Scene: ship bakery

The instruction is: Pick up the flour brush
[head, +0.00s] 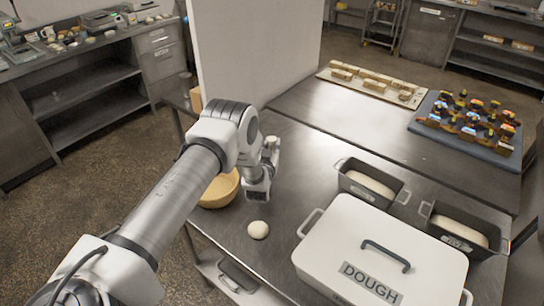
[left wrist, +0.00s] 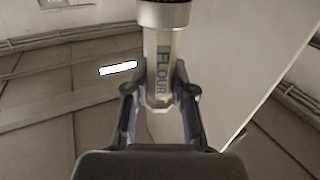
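The flour brush (left wrist: 160,75) shows in the left wrist view, its pale handle lettered "FLOUR" and a metal collar at the top of the picture. Its far end is cut off by the picture's edge. My left gripper (left wrist: 161,75) has a finger on each side of the handle, and the fingertips close in against it. My right gripper is not in view.
The steel table (head: 310,145) holds a dough ball (head: 258,230), a wicker basket (head: 220,190), a white DOUGH box (head: 385,245) and two loaf tins (head: 372,184) (head: 460,230). A white partition (head: 255,55) stands behind my arm. The table's middle is clear.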

